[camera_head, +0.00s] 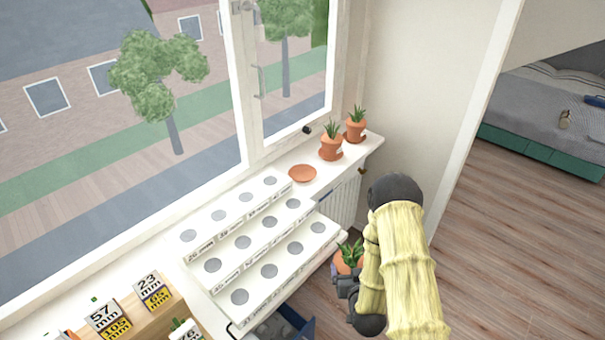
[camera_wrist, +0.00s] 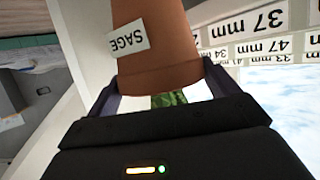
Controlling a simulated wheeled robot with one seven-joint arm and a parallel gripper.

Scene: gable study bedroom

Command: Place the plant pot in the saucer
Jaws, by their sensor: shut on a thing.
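A terracotta plant pot (camera_head: 345,262) with a green plant is held in my gripper (camera_head: 347,280), to the right of the stepped white rack. In the wrist view the pot (camera_wrist: 158,50) fills the space between the two fingers (camera_wrist: 155,92) and bears a label reading "SAGE"; the picture shows it upside down. An empty terracotta saucer (camera_head: 302,174) lies on the white window sill, behind the rack and well apart from the held pot. Two other potted plants, one nearer (camera_head: 331,145) and one in the corner (camera_head: 355,128), stand on the sill to its right.
The stepped white rack (camera_head: 262,240) with round grey spots and millimetre labels stands between my gripper and the window. A wooden box with number cards (camera_head: 150,290) is at lower left. A radiator (camera_head: 345,200) is below the sill. Open wooden floor (camera_head: 500,240) lies to the right.

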